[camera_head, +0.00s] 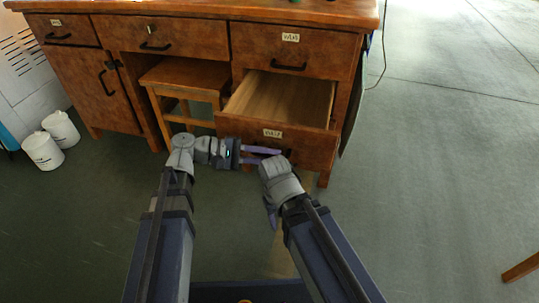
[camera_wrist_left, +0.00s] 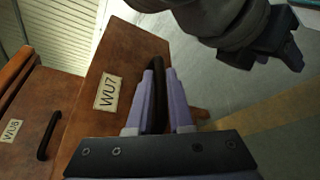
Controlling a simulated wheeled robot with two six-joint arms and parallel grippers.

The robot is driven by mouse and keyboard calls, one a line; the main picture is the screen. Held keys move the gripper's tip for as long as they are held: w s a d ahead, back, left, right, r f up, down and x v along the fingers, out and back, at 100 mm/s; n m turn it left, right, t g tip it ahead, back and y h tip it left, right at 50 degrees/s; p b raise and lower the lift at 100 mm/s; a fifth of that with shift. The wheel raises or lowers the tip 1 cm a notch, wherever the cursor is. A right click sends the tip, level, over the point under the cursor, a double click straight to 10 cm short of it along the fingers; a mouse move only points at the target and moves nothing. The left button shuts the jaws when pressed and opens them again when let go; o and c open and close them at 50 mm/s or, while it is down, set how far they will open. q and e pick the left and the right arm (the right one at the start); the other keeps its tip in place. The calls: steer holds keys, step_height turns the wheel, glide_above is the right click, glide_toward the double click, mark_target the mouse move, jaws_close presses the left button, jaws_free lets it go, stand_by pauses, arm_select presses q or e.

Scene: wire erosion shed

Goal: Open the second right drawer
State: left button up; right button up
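The second right drawer (camera_head: 272,146) of the brown wooden desk is pulled well out, its empty pale interior (camera_head: 283,100) showing. Its front bears a label reading WU7 in the left wrist view (camera_wrist_left: 107,92). My left gripper (camera_head: 280,152) is at this drawer's front. In the left wrist view its purple fingers lie on both sides of the dark bar handle (camera_wrist_left: 157,90) and appear closed on it. My right gripper (camera_head: 271,212) hangs just in front of the drawer, pointing down and apart from the handle; its fingers are mostly hidden.
The top right drawer (camera_head: 310,50) above is shut, as are the other top drawers. A wooden stool (camera_head: 184,77) stands under the desk, left of the open drawer. Two white buckets (camera_head: 43,151) stand at the left.

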arm_select(q)
steer(key=o, duration=0.4)
steer(key=shift+p+v, duration=0.85)
steer(key=shift+v, duration=3.05)
steer(key=shift+w, duration=0.1)
